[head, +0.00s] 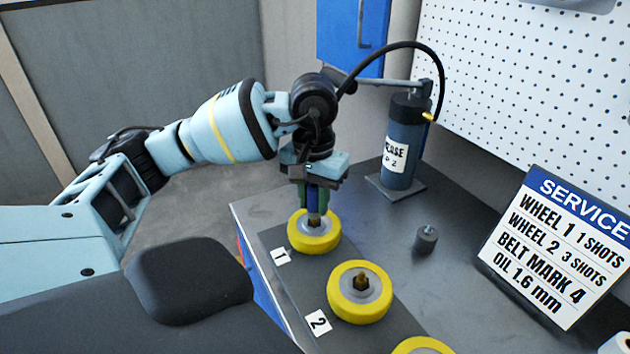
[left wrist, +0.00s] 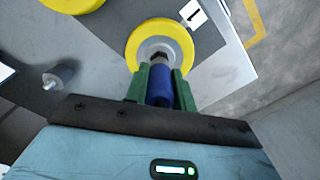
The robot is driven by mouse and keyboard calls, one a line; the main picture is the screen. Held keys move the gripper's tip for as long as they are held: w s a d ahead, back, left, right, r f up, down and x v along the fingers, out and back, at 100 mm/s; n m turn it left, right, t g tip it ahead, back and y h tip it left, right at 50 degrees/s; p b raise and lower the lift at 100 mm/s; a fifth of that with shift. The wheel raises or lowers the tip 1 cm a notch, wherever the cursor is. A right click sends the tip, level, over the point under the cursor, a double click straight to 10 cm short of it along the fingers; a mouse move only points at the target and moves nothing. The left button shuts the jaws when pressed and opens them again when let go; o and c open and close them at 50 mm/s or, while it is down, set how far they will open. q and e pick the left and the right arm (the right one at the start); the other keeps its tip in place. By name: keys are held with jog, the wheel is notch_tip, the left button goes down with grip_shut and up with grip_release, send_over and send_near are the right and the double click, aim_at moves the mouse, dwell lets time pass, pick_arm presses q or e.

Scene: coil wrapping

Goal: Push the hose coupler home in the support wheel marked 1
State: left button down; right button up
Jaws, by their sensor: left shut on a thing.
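The support wheel marked 1 (head: 314,248) is yellow with a grey hub and lies flat on the dark strip beside its "1" label (head: 280,256). My left gripper (head: 314,208) points down over its hub. Its green fingers are shut on the blue hose coupler (left wrist: 159,88), which stands about upright. In the left wrist view the coupler's end meets or nearly meets the dark fitting at the middle of wheel 1 (left wrist: 183,39). The fingers and coupler partly hide the fitting, so I cannot tell how deep it sits. My right gripper is not in view.
A grease pump (head: 402,140) with a black hose (head: 400,45) stands behind. A small dark weighted knob (head: 426,240) and a service sign (head: 556,245) are to the right. Bench around the knob is clear.

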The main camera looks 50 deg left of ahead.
aim_at(314, 187)
pick_arm(q)
jog(key=shift+f, duration=0.35)
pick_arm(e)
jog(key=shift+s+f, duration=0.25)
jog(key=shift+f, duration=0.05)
pick_arm(q)
jog(key=c, duration=1.1)
grip_release()
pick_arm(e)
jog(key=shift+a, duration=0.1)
pick_arm(q)
notch_tip(314, 187, up, 8)
jog(key=shift+f, duration=0.1)
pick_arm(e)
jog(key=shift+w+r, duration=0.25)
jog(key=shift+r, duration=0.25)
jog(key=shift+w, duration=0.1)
